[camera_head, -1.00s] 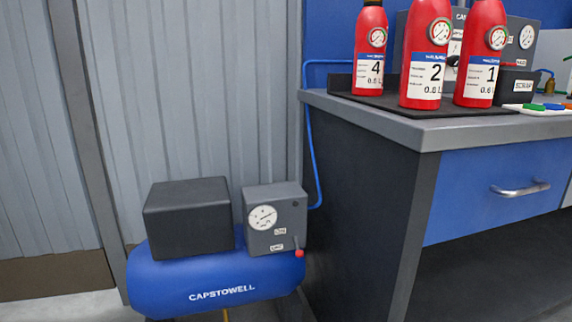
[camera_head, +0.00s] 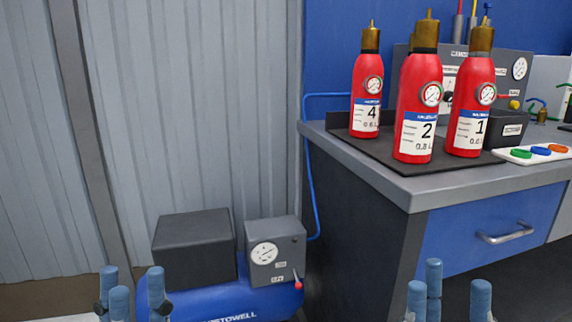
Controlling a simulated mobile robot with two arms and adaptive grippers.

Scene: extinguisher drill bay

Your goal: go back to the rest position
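My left gripper (camera_head: 134,290) shows at the bottom left edge, its blue-grey fingers upright and spread apart with nothing between them. It appears in front of the left end of the blue compressor tank (camera_head: 240,305). The palms and wrists of both are below the picture.
Red extinguishers 4 (camera_head: 367,85), 2 (camera_head: 417,100) and 1 (camera_head: 470,95) stand upright on a dark mat on the bench (camera_head: 400,180). A white tray (camera_head: 535,155) holds coloured rings. The compressor carries a black box (camera_head: 195,250) and a gauge box (camera_head: 288,242).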

